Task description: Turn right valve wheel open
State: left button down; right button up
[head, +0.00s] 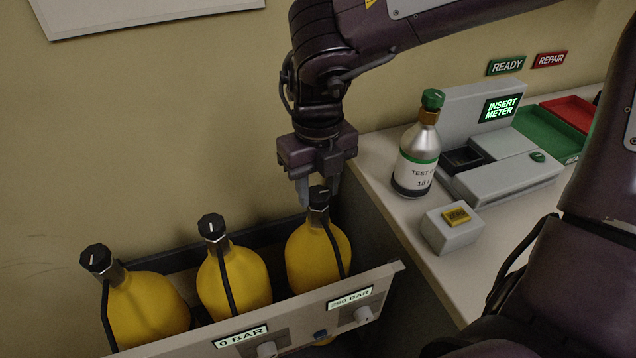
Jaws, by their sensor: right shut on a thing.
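Three yellow cylinders stand in a grey rack (385,277), each with a black valve wheel on top. My right gripper (318,196) points down and is shut on the right valve wheel (319,195), on top of the right cylinder (312,262). The fingers partly hide this wheel. The middle valve wheel (212,227) and the left valve wheel (96,258) are untouched, each with a white mark. The rack front has a "290 BAR" display (350,298) at the right and a "0 BAR" display (240,337) farther left. My left gripper is not in view.
On the counter (386,160) at right stand a silver test bottle (416,160) with a green cap, a meter station (500,170) reading "INSERT METER", and a small box (453,232) with a yellow top. Green (548,135) and red (570,112) trays lie behind.

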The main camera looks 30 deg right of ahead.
jog(key=shift+r+n, duration=0.1)
jog(key=shift+n, duration=1.3)
